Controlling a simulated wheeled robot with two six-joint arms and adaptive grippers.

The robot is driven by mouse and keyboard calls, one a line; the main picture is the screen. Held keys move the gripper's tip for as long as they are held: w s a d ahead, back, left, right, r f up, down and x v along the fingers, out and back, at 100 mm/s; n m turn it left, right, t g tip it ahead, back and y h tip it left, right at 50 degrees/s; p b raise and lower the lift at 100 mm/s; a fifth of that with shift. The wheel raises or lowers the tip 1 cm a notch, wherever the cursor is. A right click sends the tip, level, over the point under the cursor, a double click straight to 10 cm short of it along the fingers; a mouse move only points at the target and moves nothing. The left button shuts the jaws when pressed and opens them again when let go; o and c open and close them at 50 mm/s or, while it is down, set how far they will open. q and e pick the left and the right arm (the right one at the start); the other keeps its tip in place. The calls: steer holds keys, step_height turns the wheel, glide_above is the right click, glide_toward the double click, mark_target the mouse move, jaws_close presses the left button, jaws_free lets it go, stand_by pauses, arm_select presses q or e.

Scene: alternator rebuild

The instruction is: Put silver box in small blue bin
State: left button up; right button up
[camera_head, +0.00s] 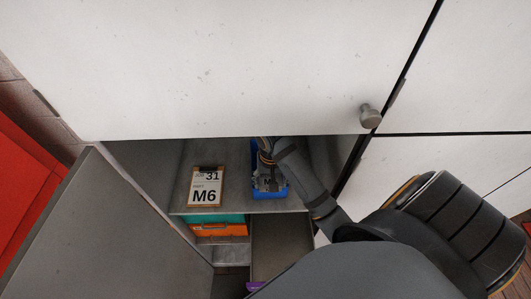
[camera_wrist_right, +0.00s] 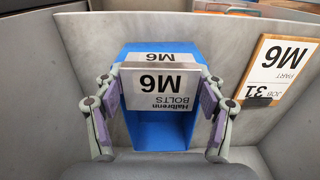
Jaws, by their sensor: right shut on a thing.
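The silver box (camera_wrist_right: 160,92), marked M6 and "Halbrenn BOLTS", is between the two pads of my right gripper (camera_wrist_right: 161,98), which is shut on it. The small blue bin (camera_wrist_right: 163,133) is right behind the box in the right wrist view, and its open inside shows below the box. A pale M6 label shows at the bin's upper end. In the head view the blue bin (camera_head: 284,191) is on the cabinet shelf, partly covered by my right gripper (camera_head: 268,168). I cannot tell whether the box touches the bin. My left gripper is not in view.
A job card marked 31 and M6 (camera_head: 206,187) stands left of the bin on the grey shelf (camera_head: 235,180). An orange and teal container (camera_head: 217,226) is below. An open cabinet door (camera_head: 85,235) is at left; a closed white door (camera_head: 225,70) is above.

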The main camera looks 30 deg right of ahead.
steer(key=shift+w+d+f+b, duration=0.45)
steer(key=shift+w+d+f, duration=0.2)
steer(key=shift+w, duration=0.2)
steer(key=c, duration=0.3)
steer(key=w+d+f, duration=0.1)
steer(key=w, duration=0.1)
steer(key=w+d+f+p, duration=0.1)
steer(key=w, duration=0.1)
steer(key=w+d+f+p, duration=0.1)
steer(key=w, duration=0.2)
steer(key=shift+d+f, duration=0.4)
steer(key=shift+w+f, duration=0.1)
steer(key=shift+w+d+f, duration=0.1)
steer(key=shift+w+d, duration=0.1)
steer(key=shift+w, duration=0.15)
steer(key=shift+w+d+f+p, duration=0.25)
steer(key=shift+w+d+f, duration=0.1)
steer(key=shift+w+f, duration=0.25)
steer(key=shift+w+d+f+p, duration=0.2)
steer(key=shift+w+d+f, duration=0.1)
steer(key=shift+w+f, duration=0.25)
steer(key=shift+w, duration=0.1)
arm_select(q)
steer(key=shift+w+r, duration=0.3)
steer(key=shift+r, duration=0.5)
arm_select(e)
steer(key=shift+f, duration=0.2)
